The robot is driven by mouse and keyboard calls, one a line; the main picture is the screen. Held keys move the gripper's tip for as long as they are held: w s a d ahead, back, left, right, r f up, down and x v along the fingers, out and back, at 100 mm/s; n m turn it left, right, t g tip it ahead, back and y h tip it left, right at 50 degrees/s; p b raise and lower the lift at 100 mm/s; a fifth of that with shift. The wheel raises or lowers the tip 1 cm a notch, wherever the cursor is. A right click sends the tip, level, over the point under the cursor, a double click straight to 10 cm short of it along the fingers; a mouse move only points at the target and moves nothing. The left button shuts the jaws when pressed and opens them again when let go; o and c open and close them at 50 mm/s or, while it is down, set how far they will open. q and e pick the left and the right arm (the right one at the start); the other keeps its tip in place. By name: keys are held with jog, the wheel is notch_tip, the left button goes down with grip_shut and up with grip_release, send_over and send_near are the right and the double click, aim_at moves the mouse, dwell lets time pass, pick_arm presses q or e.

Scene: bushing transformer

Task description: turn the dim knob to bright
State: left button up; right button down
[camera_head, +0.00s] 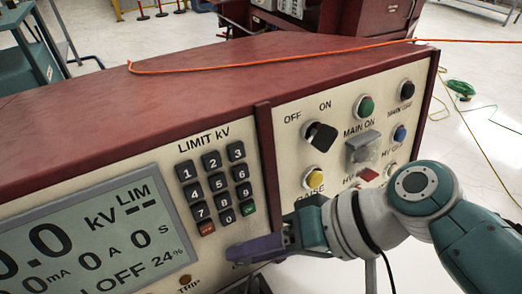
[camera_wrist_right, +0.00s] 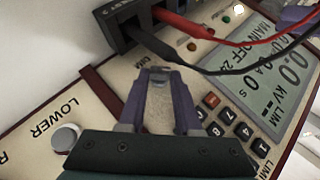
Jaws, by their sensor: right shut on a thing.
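My right gripper (camera_head: 262,245) reaches in from the right, low at the panel below the keypad. In the right wrist view its purple fingers (camera_wrist_right: 160,95) point at the panel below the DIM label and are shut on a small knob there. The knob, by its label the dim knob, is mostly hidden by the fingers, so its angle cannot be told. In the head view the arm and gripper hide it. The display (camera_head: 95,235) reads OFF 24%. My left gripper is not in the head view.
The keypad (camera_head: 217,190) is just above the gripper. A black OFF/ON switch (camera_head: 320,136) and coloured buttons are at the right. In the wrist view, red and black cables (camera_wrist_right: 215,35) cross above the fingers, and a pale knob (camera_wrist_right: 66,138) sits beside LOWER.

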dwell(0.3)
jog(key=c, duration=0.6)
grip_release()
jog(key=p+v, duration=0.2)
jog(key=v, duration=0.8)
jog(key=shift+p, duration=0.35)
jog(key=shift+d+f, duration=0.1)
jog(key=shift+f, duration=0.05)
